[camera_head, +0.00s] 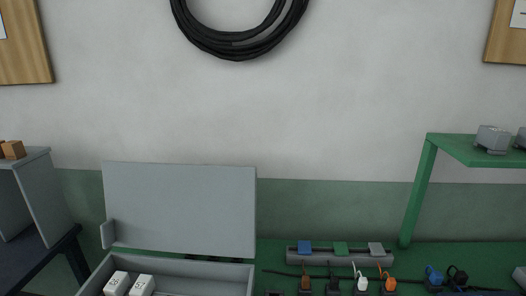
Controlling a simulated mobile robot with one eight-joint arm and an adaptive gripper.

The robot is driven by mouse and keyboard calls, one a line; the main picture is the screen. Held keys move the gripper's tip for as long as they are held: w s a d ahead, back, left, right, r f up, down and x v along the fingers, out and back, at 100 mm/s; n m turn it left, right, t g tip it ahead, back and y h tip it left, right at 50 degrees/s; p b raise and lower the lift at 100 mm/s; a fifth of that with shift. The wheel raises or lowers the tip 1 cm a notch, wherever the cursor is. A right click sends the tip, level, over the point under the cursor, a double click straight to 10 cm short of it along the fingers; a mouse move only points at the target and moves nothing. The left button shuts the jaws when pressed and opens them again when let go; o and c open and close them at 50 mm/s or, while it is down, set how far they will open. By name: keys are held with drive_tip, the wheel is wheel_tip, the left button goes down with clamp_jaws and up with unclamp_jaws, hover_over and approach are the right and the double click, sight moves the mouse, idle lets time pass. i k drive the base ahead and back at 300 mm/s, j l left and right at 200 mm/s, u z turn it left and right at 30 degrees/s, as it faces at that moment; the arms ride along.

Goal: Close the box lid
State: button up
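A grey box (200,268) stands at the bottom of the view, left of centre, and its lower part is cut off by the frame edge. Its flat grey lid (180,208) is open and stands nearly upright at the back of the box. A small grey tab (107,234) sits at the lid's lower left edge. Two white blocks (116,284) with dark marks lie inside the box at the left. My gripper is not in view.
Right of the box, a green bench (420,262) holds a grey strip (340,257) with coloured blocks and several small connectors. A green raised shelf (470,149) stands at the right. A grey shelf unit (45,190) is at the left. Black cable (238,48) hangs on the wall.

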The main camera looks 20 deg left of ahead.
sight(192, 209)
drive_tip(key=k+u, duration=0.1)
drive_tip(key=u, duration=1.7)
